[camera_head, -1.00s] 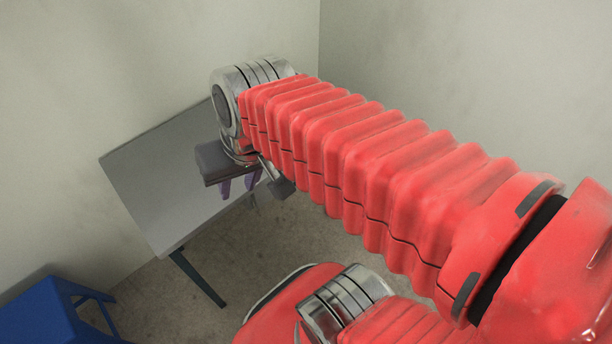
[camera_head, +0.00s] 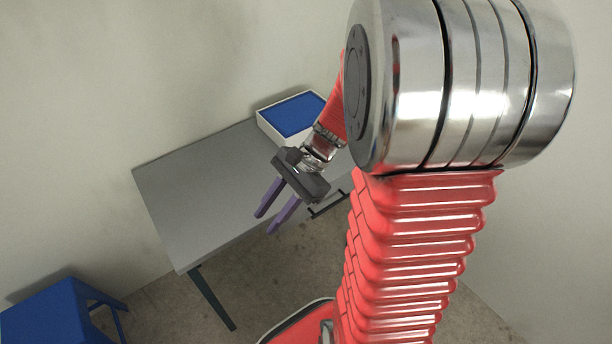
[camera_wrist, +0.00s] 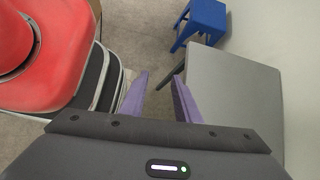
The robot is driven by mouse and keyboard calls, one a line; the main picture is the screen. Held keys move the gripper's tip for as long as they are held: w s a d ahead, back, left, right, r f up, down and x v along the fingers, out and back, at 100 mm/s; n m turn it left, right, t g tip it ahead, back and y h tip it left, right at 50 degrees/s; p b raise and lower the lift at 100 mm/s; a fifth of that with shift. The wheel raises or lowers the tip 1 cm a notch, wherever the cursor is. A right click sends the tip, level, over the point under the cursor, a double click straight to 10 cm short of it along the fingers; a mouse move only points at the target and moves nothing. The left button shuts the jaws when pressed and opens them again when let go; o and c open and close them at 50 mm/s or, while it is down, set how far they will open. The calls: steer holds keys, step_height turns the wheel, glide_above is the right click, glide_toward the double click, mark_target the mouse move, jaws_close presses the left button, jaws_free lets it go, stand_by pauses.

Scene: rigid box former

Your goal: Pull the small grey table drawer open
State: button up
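The grey table (camera_head: 195,195) stands against the wall, its top also showing in the wrist view (camera_wrist: 235,95). A dark bar handle (camera_head: 328,206) shows below its front edge, toward the right end. The grey drawer front behind it is mostly hidden by my gripper and arm. My gripper (camera_head: 265,223) is open and empty, to the left of the handle, with its purple fingers pointing down-left across the table's front edge in the picture. In the wrist view the fingers (camera_wrist: 160,78) are apart with only floor between them. The handle is not visible there.
A white tray (camera_head: 268,128) with a blue inside sits on the table's back right. A blue stool (camera_head: 45,315) stands on the left; it also shows in the wrist view (camera_wrist: 205,18). Walls close off the back and right. Floor in front of the table is clear.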

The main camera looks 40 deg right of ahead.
steer(key=w+d+f+m+t+y, duration=0.4)
steer(key=d+f+m, duration=0.3)
steer(key=m, duration=0.3)
steer(key=m+t+h, duration=1.2)
steer(key=m+t, duration=0.1)
steer(key=m, duration=1.4)
glide_toward(331, 205)
steer(key=s, duration=0.2)
steer(key=s+f, duration=0.1)
steer(key=shift+s+d, duration=0.25)
steer(key=shift+s, duration=0.15)
steer(key=shift+y, duration=0.3)
steer(key=shift+w+a, duration=0.2)
steer(key=shift+w, duration=6.7)
jaws_close()
